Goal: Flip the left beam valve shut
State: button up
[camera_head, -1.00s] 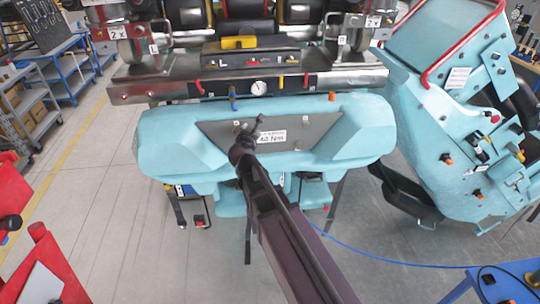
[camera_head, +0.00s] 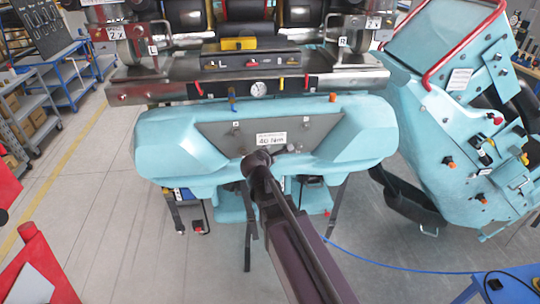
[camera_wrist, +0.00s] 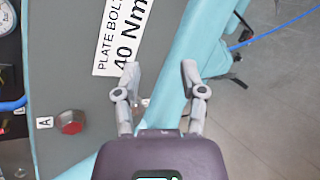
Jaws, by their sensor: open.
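A small red lever (camera_head: 198,88) hangs on the left part of the metal beam (camera_head: 150,90), left of the round gauge (camera_head: 258,89); it looks like the left beam valve, though its setting is too small to tell. My gripper (camera_head: 262,157) is in front of the turquoise body, below the beam and right of the lever, touching nothing I can make out. In the wrist view its two fingers (camera_wrist: 160,78) are spread and empty, over the edge of the grey plate (camera_wrist: 75,75). The red lever is not identifiable there.
The grey plate carries a 40 Nm label (camera_head: 271,139). A blue lever (camera_head: 233,103) and an orange knob (camera_head: 332,97) sit just below the beam. A tilted turquoise seat unit (camera_head: 450,130) stands right. A blue table (camera_head: 508,282) is at lower right.

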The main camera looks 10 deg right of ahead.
dwell(0.3)
jog(key=s+d+f+m+g+y+b, duration=0.3)
jog(key=s+f+m+g+b, duration=0.8)
jog(key=s+f+m, duration=0.9)
notch_tip(320, 180, down, 2)
jog(key=s+y+b, duration=0.1)
jog(key=y, duration=0.1)
jog(key=shift+s+d+f+g+y, duration=0.15)
jog(key=shift+d+g+y, duration=0.05)
jog(key=shift+g+y, duration=0.1)
